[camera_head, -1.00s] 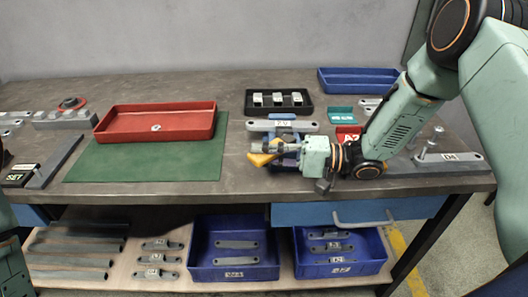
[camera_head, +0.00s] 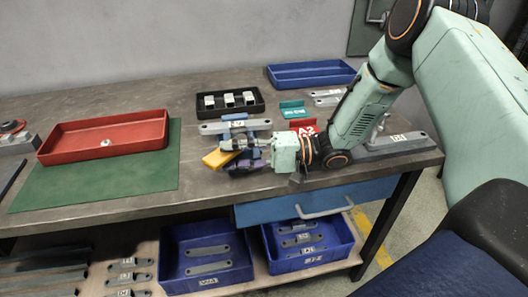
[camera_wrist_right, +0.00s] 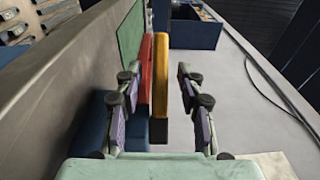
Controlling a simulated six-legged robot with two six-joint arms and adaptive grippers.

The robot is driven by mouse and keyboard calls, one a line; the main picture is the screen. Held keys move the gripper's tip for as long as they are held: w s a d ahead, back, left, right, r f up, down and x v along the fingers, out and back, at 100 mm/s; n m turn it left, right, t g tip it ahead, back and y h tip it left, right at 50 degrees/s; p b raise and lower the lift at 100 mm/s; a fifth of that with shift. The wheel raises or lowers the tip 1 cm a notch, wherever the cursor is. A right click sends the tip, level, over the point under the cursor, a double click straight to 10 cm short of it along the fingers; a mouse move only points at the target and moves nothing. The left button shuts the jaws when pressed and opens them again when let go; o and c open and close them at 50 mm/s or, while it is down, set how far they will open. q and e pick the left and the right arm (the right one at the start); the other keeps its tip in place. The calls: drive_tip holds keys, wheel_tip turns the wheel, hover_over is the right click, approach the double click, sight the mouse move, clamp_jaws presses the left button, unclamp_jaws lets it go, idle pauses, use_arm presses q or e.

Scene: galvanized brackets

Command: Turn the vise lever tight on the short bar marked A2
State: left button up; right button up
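The short bar (camera_head: 235,126) is grey with a small white label, too small to read surely. It lies across the top of the blue vise (camera_head: 232,117), near the bench's front. The yellow-orange vise lever (camera_head: 217,158) sticks out on the vise's front left side; it also shows in the right wrist view (camera_wrist_right: 177,85). My right gripper (camera_head: 240,149) is at the lever from the right. In the wrist view its two purple-padded fingers (camera_wrist_right: 161,125) stand apart, one each side of the lever, with gaps visible. My left gripper is out of view.
A red tray (camera_head: 105,136) sits on a green mat (camera_head: 150,180) at left. Blue bins (camera_head: 207,256) are below.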

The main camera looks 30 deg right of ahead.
drive_tip(key=v, duration=0.9)
drive_tip(key=shift+a, duration=0.1)
drive_tip(key=shift+c, duration=0.2)
